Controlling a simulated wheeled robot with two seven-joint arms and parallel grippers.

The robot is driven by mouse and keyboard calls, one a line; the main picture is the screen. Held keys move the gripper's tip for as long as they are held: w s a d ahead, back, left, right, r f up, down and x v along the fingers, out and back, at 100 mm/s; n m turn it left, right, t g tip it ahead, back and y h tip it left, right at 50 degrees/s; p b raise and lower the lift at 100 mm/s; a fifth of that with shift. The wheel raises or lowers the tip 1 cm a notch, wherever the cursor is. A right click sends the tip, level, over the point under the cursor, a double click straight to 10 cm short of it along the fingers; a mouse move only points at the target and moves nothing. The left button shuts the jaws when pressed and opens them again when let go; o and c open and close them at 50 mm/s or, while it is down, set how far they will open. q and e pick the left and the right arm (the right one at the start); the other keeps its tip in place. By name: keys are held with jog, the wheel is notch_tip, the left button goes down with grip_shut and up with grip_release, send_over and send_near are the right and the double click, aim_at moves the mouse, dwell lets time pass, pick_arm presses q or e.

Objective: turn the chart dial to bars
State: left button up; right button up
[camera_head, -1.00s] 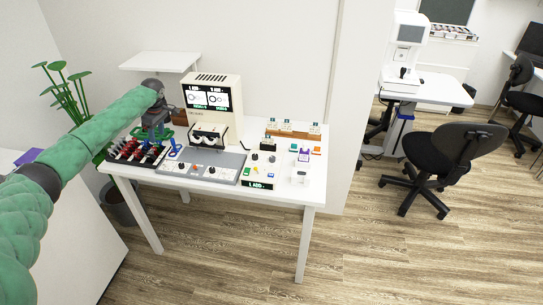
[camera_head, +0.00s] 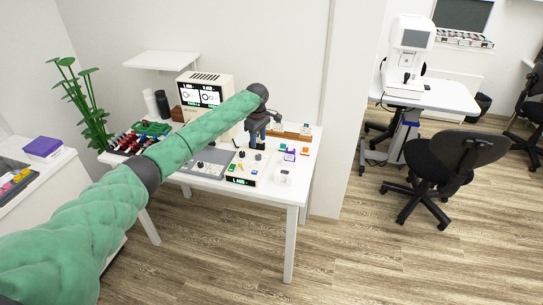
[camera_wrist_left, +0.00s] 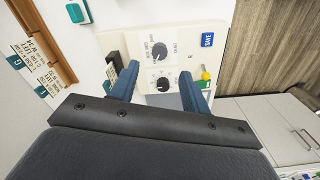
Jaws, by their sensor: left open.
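A cream control box (camera_head: 262,173) with dark knobs and a lit front display stands at the front right of the white table. In the left wrist view its face shows two round black dials: an upper dial (camera_wrist_left: 158,50) beside small print that seems to read CHART, and a lower dial (camera_wrist_left: 163,83). Their settings are too small to read. My left gripper (camera_head: 255,144) is over the back of this box, fingers pointing down. In the left wrist view its blue fingers (camera_wrist_left: 160,79) are apart and empty, with the lower dial showing between them. Contact cannot be told. My right gripper is not in view.
A cream display unit (camera_head: 205,95) stands behind my arm. A grey panel (camera_head: 204,168) lies left of the box. A wooden rack with cards (camera_head: 304,130) and small coloured items are to the right. A blue SAVE label (camera_wrist_left: 207,40) is near the dials.

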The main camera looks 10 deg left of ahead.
aim_at(258, 156)
pick_arm(q)
jog(key=shift+f, duration=0.2)
jog(key=shift+a+f+p, duration=0.25)
jog(key=shift+f+p, duration=0.25)
jog(key=shift+f, duration=0.45)
jog(key=f, duration=0.1)
jog(key=f+p, duration=0.1)
jog(key=f, duration=0.2)
jog(key=shift+w+d+f+p, duration=0.1)
jog(key=shift+d+f+p, duration=0.05)
jog(key=shift+d+p, duration=0.15)
jog(key=shift+a+f, duration=0.15)
jog(key=shift+f, duration=0.6)
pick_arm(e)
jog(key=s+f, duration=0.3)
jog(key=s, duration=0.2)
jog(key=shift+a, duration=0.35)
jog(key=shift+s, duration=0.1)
pick_arm(q)
jog(key=c, duration=1)
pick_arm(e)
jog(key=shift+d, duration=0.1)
